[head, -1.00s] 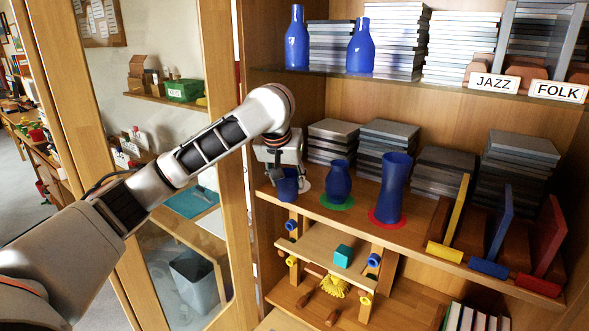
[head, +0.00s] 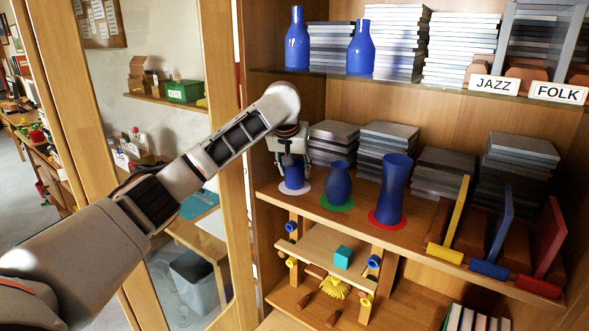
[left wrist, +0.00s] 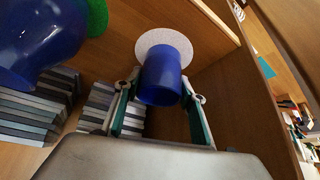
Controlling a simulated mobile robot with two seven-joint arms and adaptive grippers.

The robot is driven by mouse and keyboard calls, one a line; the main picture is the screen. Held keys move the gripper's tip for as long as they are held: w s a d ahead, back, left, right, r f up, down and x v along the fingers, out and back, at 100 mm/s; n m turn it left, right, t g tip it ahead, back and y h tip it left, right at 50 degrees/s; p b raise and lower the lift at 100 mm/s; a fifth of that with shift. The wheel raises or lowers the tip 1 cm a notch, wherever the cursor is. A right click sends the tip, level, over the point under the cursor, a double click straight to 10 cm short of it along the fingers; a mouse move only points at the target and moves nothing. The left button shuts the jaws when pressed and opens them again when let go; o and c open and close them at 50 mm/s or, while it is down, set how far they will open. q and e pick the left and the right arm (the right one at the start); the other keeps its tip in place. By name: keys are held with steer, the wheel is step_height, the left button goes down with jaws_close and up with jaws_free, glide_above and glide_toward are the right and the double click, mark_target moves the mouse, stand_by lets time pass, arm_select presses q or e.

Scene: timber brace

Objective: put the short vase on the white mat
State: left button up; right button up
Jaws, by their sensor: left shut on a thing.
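The short vase (head: 294,176) is a small blue cup shape, upright at the left end of the middle shelf. My left gripper (head: 291,160) comes from above and behind it, shut on it, with a finger on each side. The white mat (head: 306,188) is a round disc showing around the vase's base; I cannot tell whether the base touches it or hovers just above. In the left wrist view the vase (left wrist: 160,76) sits between the fingers (left wrist: 160,108), and the mat (left wrist: 165,38) shows past its far end. My right gripper is out of view.
A rounded blue vase (head: 339,184) stands on a green mat (head: 340,205), close to the right. A tall blue vase (head: 393,190) stands on a red mat (head: 384,224) farther right. Grey stacks (head: 333,140) fill the back. A glass shelf (head: 400,82) with blue bottles is above.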

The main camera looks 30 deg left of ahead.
arm_select(q)
steer(key=o, duration=1.2)
steer(key=shift+f, duration=0.1)
steer(key=shift+o, duration=0.2)
steer(key=shift+s+r, duration=0.1)
steer(key=shift+r, duration=0.3)
steer(key=v, duration=1.1)
steer(key=shift+s+d+r, duration=0.1)
steer(key=shift+s+r, duration=0.05)
